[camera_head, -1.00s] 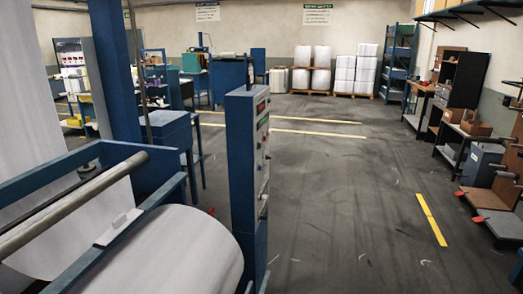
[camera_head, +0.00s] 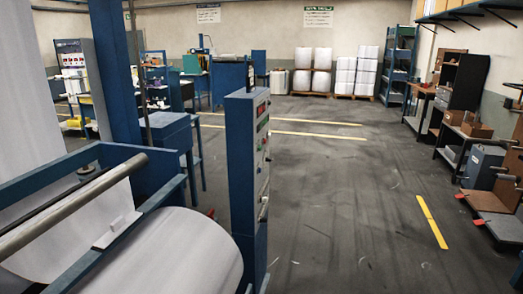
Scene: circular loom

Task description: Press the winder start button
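The winder's blue control post (camera_head: 243,190) stands upright left of centre. Its control panel (camera_head: 262,155) faces right, so I see it at a steep angle. A red display shows near the top, with small green, red and pale buttons below it. Which one is the start button I cannot tell. The winder's large white fabric roll (camera_head: 165,255) lies in the blue frame at the lower left, with a metal roller (camera_head: 75,205) above it. Neither of my grippers is in view.
The grey floor (camera_head: 340,215) right of the post is clear, with yellow lines (camera_head: 431,220). Benches, shelves and boxes (camera_head: 476,130) line the right wall. White rolls on pallets (camera_head: 312,70) stand at the back. A blue cabinet (camera_head: 168,135) stands behind the winder.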

